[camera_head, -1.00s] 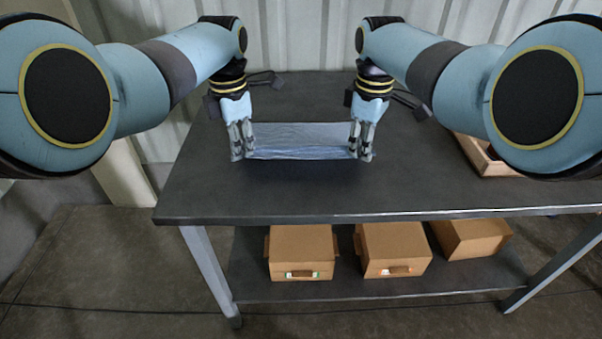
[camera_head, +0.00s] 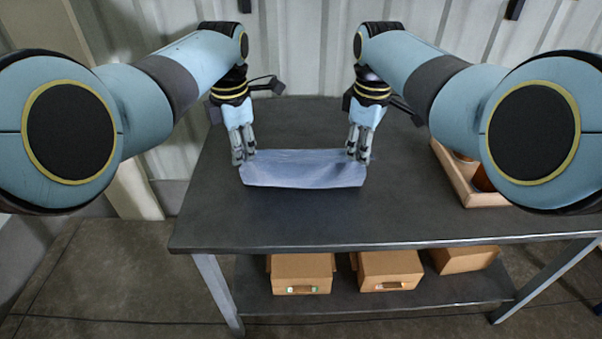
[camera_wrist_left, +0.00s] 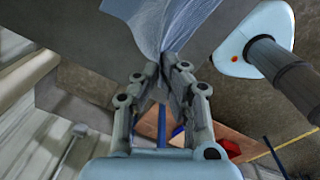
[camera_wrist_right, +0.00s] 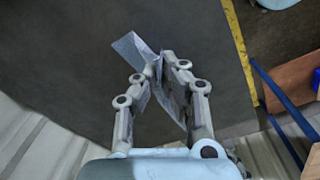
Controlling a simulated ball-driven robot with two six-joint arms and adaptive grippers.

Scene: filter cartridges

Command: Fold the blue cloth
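The blue cloth (camera_head: 303,170) spans the gap between my two grippers above the dark tabletop, its near side sagging toward the table's front. I cannot tell whether that side touches the table. My left gripper (camera_head: 244,160) is at the cloth's far left corner. In the left wrist view its fingertips (camera_wrist_left: 170,62) close on the gathered cloth (camera_wrist_left: 163,22). My right gripper (camera_head: 358,158) is at the far right corner. In the right wrist view its fingertips (camera_wrist_right: 162,64) close on a pinched piece of cloth (camera_wrist_right: 133,48). The cloth's underside is hidden.
The dark table (camera_head: 300,222) is clear in front of and around the cloth. A wooden tray (camera_head: 457,182) with orange-brown items stands at the right, partly hidden by my right arm. Several cardboard boxes (camera_head: 390,268) sit on the lower shelf.

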